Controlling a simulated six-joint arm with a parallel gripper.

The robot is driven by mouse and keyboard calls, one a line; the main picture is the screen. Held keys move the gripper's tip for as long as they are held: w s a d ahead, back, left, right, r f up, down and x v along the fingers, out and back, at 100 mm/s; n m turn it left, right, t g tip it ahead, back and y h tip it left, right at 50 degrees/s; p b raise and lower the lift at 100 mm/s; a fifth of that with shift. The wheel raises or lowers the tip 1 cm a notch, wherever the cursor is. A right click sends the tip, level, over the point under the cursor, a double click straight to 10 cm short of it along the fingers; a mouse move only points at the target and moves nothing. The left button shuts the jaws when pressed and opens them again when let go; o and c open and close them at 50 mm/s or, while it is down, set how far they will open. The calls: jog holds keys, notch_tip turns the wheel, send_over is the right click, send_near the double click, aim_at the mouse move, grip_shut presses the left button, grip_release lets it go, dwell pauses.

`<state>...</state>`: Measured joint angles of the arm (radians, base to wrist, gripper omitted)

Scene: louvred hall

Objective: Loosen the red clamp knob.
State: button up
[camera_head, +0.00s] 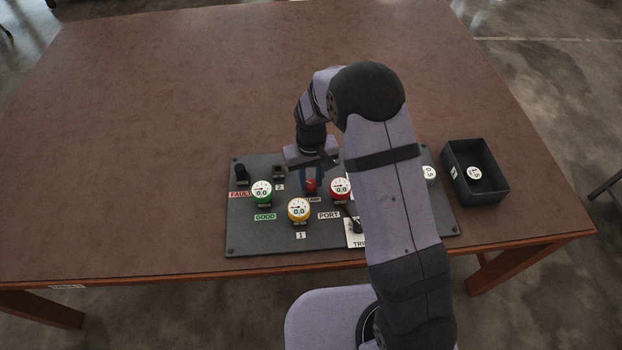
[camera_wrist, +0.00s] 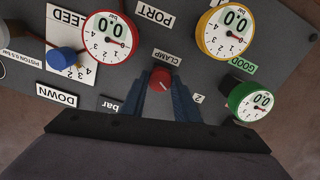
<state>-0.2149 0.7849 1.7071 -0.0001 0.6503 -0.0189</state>
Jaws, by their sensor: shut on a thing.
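The red clamp knob (camera_head: 311,184) stands on the dark panel (camera_head: 243,241), just left of the red gauge. In the wrist view the red knob (camera_wrist: 160,79) sits below the CLAMP label (camera_wrist: 167,57). My gripper (camera_wrist: 161,82) points down at the panel with its blue fingers on either side of the knob. It is shut on the knob; it also shows in the head view (camera_head: 311,181). A light mark shows on the top of the knob. My arm hides part of the panel's right side in the head view.
A green gauge (camera_head: 262,191), a yellow gauge (camera_head: 298,209) and a red gauge (camera_head: 340,188) stand close around the knob. A blue knob (camera_wrist: 61,59) is at the wrist view's left. A dark tray (camera_head: 489,197) holds a round white-faced piece (camera_head: 474,173). The table's far part is clear.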

aim_at(311, 183)
jog(key=n, duration=0.6)
jog(key=shift+w+n, duration=0.1)
jog(key=shift+n, duration=0.2)
jog(key=n, duration=0.5)
jog(key=shift+n, duration=0.3)
jog(key=o, duration=1.1)
jog(key=shift+r, duration=0.15)
jog(key=shift+r+b, duration=0.85)
jog(key=shift+r, duration=2.75)
